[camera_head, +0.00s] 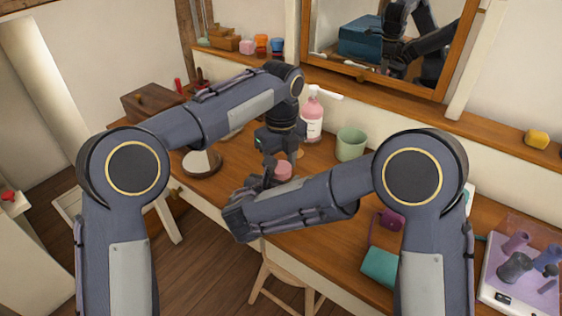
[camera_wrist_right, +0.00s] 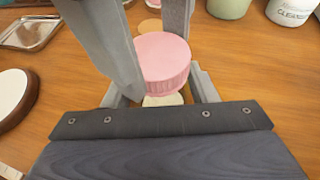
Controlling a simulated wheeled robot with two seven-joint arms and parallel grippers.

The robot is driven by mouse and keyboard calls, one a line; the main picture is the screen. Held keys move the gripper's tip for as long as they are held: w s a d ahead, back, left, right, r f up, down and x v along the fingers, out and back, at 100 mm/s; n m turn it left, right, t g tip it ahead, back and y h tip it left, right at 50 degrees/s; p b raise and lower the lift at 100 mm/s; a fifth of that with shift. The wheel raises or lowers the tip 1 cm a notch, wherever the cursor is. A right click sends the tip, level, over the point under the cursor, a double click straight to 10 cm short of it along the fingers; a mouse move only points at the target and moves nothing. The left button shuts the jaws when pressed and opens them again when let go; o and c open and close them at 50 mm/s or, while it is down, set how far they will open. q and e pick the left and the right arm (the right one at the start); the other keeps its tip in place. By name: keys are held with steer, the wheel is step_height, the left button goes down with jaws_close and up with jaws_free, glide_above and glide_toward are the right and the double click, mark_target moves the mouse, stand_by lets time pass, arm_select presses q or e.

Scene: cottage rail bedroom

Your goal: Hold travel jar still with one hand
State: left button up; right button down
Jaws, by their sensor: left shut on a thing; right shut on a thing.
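The travel jar (camera_head: 283,171) is small, with a pink ribbed lid (camera_wrist_right: 165,60) and a pale lower part (camera_wrist_right: 163,100) in the right wrist view. My left gripper (camera_head: 280,158) comes down from above, and its grey fingers stand at the lid's left and back side; it is shut on the lid. My right gripper (camera_head: 272,178) reaches in from the side, its fingertips low on either side of the jar, shut on it. The jar looks upright. The fingers hide parts of its sides, and its contact with the table is unclear.
A pink pump bottle (camera_head: 313,115) and a green cup (camera_head: 351,144) stand behind the jar on the wooden table. A round white-topped object (camera_head: 202,163) is at left. A teal pouch (camera_head: 381,268) and a tray of purple items (camera_head: 517,275) lie at right.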

arm_select(q)
steer(key=n, duration=0.5)
steer(key=shift+n, duration=0.3)
steer(key=n, duration=1.6)
steer(key=shift+r, duration=0.1)
steer(key=n, duration=0.5)
steer(key=shift+n, duration=0.4)
steer(key=n, duration=1.7)
steer(key=shift+r, duration=0.2)
